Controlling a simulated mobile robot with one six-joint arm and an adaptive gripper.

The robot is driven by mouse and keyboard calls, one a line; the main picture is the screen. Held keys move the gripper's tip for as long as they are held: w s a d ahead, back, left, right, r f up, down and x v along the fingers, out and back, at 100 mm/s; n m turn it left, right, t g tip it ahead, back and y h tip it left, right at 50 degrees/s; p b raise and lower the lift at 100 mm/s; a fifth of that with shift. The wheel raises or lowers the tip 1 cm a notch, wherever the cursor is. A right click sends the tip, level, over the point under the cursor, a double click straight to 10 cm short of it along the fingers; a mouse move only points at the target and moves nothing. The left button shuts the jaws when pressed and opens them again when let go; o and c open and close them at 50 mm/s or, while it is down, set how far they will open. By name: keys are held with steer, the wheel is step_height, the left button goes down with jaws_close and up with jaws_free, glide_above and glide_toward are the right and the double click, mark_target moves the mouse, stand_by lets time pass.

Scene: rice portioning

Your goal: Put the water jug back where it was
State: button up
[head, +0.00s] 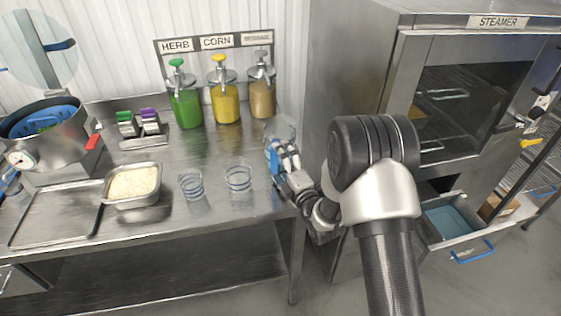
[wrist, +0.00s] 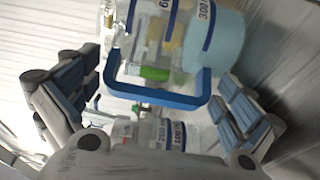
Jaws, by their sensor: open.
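The water jug (wrist: 165,30) is clear, with blue marking bands, a pale blue lower part and a blue handle (wrist: 175,100). In the head view the jug (head: 284,127) stands at the right end of the counter, by the steamer, partly hidden behind my gripper. My gripper (head: 279,158) is open at the jug's near side. In the wrist view its blue-padded fingers (wrist: 155,105) are spread to either side of the handle. I cannot tell whether either finger touches it.
Two clear measuring cups (head: 238,179) (head: 190,184) stand left of my gripper. A pan of rice (head: 133,185) is farther left. Herb (head: 186,108), corn (head: 226,103) and tan (head: 262,98) dispensers line the back. The steamer (head: 465,95) stands close on the right. The counter's front middle is clear.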

steer(key=shift+r, duration=0.1)
steer(key=shift+r+p, duration=0.15)
steer(key=shift+p, duration=0.15)
steer(key=p+v, duration=0.1)
steer(key=v, duration=1.1)
steer(key=s+d+r+m+g+h, duration=0.2)
steer(key=d+r+m+g+h, duration=0.2)
steer(key=d+r+m+h, duration=0.45)
steer(key=s+d+r+m+g, duration=0.1)
steer(key=s+r+m+g, duration=0.2)
steer(key=s+m, duration=0.4)
steer(key=s+d+r+m+g, duration=0.2)
steer(key=s+m, duration=0.6)
steer(key=s, duration=1.3)
step_height(320, 180, up, 2)
steer(key=shift+s+r+g, duration=0.1)
steer(key=shift+s+g, duration=0.1)
steer(key=shift+g, duration=0.9)
steer(key=shift+d, duration=0.15)
